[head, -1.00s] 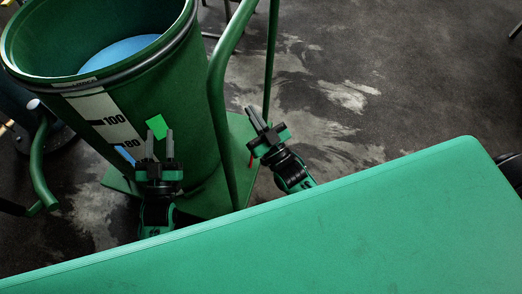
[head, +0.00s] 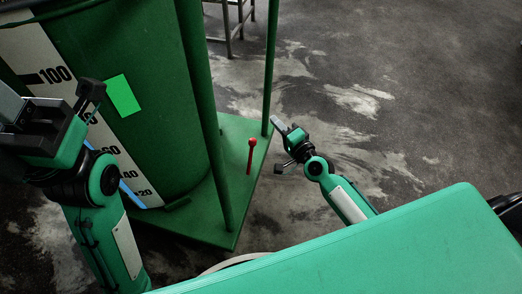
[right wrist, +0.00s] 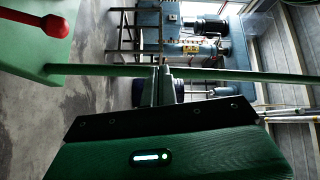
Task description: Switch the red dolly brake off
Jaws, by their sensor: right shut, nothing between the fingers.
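The red dolly brake (head: 250,154) is a short lever with a round knob, standing up from the green dolly plate (head: 225,212). In the right wrist view its red knob (right wrist: 54,25) shows at the upper left, beside the green plate (right wrist: 55,65). My right gripper (head: 276,122) is just right of the dolly's corner post, apart from the brake. Its fingers (right wrist: 161,75) are together and empty. My left gripper (head: 10,105) is at the left edge in front of the drum; its fingertips are cut off, so its opening is unclear.
A large green drum (head: 150,50) with a white scale strip and a bright green label stands on the dolly. Green upright posts (head: 200,100) rise near the brake. The floor at the right is open.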

